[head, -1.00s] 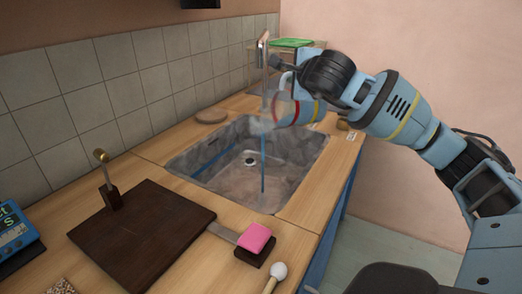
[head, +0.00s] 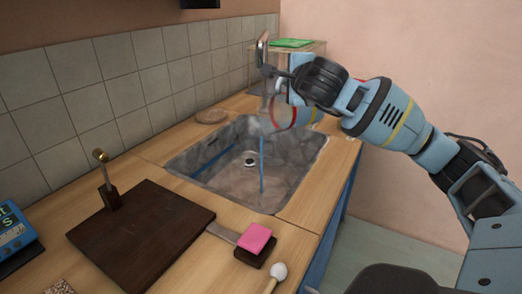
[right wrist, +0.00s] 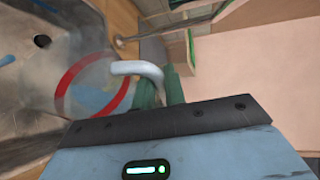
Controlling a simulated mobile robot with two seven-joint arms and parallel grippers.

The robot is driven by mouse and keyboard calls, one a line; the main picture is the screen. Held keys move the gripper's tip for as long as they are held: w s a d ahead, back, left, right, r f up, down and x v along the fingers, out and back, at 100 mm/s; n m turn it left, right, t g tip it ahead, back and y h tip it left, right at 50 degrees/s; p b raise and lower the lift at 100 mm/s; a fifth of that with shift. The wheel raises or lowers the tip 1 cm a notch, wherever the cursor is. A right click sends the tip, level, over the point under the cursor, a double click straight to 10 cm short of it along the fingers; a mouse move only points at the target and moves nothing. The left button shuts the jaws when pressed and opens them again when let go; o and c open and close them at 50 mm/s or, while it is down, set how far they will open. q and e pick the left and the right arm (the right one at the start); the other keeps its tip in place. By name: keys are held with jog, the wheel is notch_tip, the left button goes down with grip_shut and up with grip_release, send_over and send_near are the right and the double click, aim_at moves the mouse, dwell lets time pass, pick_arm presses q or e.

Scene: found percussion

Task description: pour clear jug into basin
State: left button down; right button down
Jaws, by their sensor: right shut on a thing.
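The clear jug (head: 281,113) with a red band is tipped over the far part of the grey stone basin (head: 225,178) in the head view. A thin blue stream falls from the jug's mouth into the basin. My right gripper (head: 285,84) is shut on the jug's pale handle, beside the jug's body. In the right wrist view the white handle (right wrist: 138,69) runs between the green fingers (right wrist: 158,90), and the red ring (right wrist: 66,82) circles the clear jug. The gripper partly hides the jug in the head view. My left gripper is not in view.
A tap (head: 262,50) rises behind the basin, close to the jug and gripper. A round disc (head: 211,117) sits behind the basin.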

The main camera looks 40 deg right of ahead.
jog(key=shift+w+a, duration=0.1)
jog(key=shift+a, duration=0.25)
